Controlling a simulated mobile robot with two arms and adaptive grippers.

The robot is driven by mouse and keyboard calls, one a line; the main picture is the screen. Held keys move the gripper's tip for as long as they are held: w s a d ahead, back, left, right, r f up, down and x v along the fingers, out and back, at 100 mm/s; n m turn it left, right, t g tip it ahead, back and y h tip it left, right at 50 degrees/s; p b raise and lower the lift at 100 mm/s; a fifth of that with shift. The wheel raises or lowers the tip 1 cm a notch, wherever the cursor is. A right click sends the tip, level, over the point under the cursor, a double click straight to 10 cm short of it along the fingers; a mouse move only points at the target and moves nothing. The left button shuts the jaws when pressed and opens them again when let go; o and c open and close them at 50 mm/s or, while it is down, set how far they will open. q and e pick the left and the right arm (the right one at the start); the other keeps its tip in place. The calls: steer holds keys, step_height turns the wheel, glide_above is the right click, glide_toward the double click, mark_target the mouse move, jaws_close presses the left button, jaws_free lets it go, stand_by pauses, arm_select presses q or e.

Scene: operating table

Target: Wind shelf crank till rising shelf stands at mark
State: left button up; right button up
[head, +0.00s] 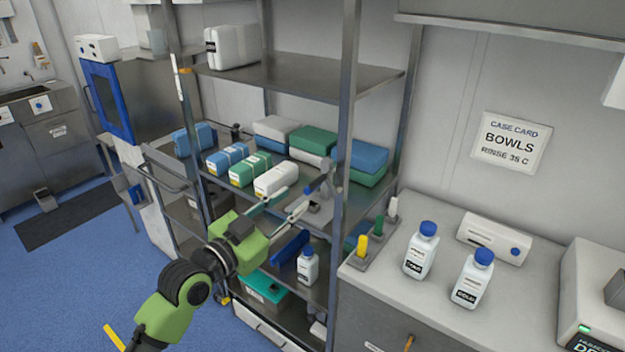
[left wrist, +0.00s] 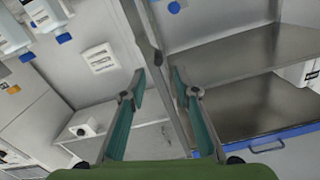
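The rising shelf appears to be the metal shelf (head: 222,187) loaded with packs in the middle of the rack. A grey mechanism with a blue part, apparently the shelf crank (head: 318,196), sits by the rack's front right post. An orange mark (head: 185,71) shows on the front left post, above the loaded shelf. My left gripper (head: 297,199) reaches in from the left with its fingertips close to the mechanism; contact cannot be told. In the left wrist view its fingers (left wrist: 157,86) stand apart, with a grey post behind the gap and nothing clearly held. My right gripper is out of view.
Blue, green and white packs lie on the loaded shelf. On the right, a counter (head: 375,270) bears two blue-capped bottles (head: 421,250) (head: 472,278). Blue floor (head: 60,290) is clear at left.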

mark_target(311, 187)
arm_select(q)
steer(key=p+x, duration=0.1)
steer(key=x, duration=0.7)
steer(key=shift+d+p, duration=0.2)
steer(key=shift+p, duration=0.1)
steer(key=shift+w+d, duration=0.3)
steer(key=shift+w, duration=0.1)
steer(key=shift+w+d, duration=0.1)
steer(key=shift+c, duration=0.5)
jaws_close()
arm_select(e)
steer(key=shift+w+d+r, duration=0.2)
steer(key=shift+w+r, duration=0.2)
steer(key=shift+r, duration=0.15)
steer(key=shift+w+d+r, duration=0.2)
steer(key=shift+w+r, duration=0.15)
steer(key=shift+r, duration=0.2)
